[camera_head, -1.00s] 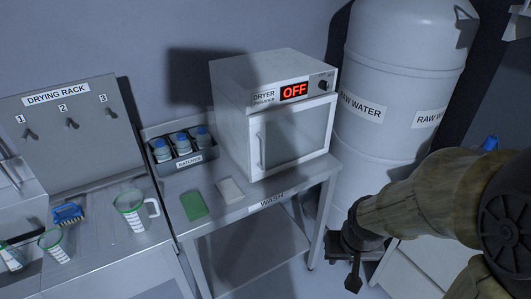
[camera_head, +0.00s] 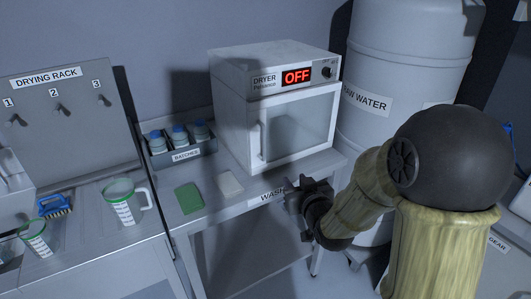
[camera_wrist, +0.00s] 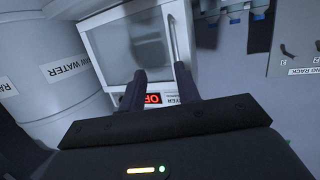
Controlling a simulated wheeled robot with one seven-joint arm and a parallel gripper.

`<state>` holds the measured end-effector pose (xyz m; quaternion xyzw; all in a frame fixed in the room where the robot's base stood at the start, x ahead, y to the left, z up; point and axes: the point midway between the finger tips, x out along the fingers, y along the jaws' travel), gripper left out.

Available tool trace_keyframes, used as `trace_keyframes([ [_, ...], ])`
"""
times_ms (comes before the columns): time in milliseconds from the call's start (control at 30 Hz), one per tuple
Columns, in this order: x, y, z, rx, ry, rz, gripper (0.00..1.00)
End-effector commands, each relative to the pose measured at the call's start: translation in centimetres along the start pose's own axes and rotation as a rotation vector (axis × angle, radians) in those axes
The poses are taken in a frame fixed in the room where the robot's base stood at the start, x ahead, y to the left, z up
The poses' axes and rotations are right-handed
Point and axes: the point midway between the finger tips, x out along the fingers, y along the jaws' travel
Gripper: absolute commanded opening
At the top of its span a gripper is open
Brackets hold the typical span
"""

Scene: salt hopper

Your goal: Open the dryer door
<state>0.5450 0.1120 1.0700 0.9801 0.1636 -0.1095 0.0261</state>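The dryer (camera_head: 235,100) is a white box on the wash table, with a red OFF display (camera_head: 297,76). Its glass-fronted door (camera_head: 305,118) looks closed. A vertical light handle (camera_head: 263,141) runs along the door's left edge. My gripper (camera_head: 297,203) is below and to the right of the handle, in front of the table edge and apart from the door. In the wrist view the door (camera_wrist: 135,45) appears upside down, with the handle (camera_wrist: 173,38) beyond the fingertips. The two dark fingers (camera_wrist: 159,70) are spread with nothing between them.
A green pad (camera_head: 190,198) and a pale block (camera_head: 229,183) lie on the wash table left of the dryer. The batches rack (camera_head: 185,155) holds blue-capped bottles. The raw water tank (camera_head: 400,60) stands close on the right.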

Motion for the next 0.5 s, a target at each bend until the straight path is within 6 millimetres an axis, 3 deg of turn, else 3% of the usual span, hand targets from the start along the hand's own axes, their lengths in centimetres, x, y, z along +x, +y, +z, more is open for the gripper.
trace_keyframes([
  [200,1.2,-1.9,-1.1,0.005,0.204,-0.062,0.33],
  [500,1.2,-2.1,-1.6,0.006,0.227,-0.067,0.33],
])
